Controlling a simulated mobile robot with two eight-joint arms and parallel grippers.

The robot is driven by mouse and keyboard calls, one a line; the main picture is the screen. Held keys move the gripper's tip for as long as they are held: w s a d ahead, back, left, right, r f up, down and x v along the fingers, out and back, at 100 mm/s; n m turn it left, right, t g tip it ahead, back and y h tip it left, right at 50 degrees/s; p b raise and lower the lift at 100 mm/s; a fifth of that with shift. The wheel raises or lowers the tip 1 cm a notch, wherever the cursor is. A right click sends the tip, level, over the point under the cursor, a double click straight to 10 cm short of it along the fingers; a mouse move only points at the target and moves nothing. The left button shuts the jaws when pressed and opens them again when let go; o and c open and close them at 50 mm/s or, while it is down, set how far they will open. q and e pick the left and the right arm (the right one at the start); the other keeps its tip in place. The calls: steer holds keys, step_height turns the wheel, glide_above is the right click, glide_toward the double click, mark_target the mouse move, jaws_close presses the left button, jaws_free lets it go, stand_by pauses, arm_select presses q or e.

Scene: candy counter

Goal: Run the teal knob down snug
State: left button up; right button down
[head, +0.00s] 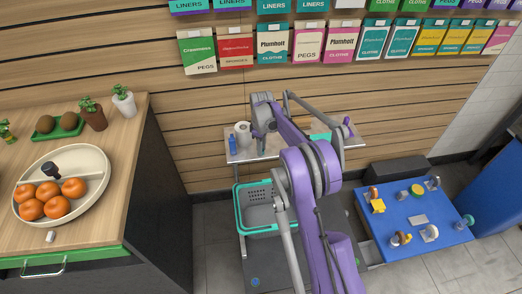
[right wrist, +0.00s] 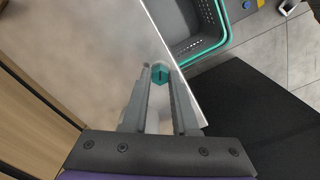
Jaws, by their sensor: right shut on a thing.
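A small teal knob (right wrist: 160,73), faceted with a dark mark on its top, shows in the right wrist view. My right gripper (right wrist: 160,80) is shut on it, one grey finger on each side. The knob is over the pale metal table (right wrist: 85,45), near its edge; what lies under it is hidden. In the head view my right gripper (head: 261,146) points down at the left part of the metal table (head: 243,157), and the knob cannot be made out there. My left gripper is not seen.
A white roll (head: 243,134) and a blue bottle (head: 232,146) stand close to my right gripper. A grey basket with a teal rim (head: 240,205) is in front of the table. A blue table (head: 405,240) with several fittings stands at right; a wooden counter (head: 110,235) is at left.

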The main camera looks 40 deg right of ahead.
steer(key=shift+m, duration=1.2)
steer(key=m, duration=0.3)
steer(key=shift+b, duration=0.35)
steer(key=shift+m, duration=1.1)
steer(key=c, duration=1)
jaws_free()
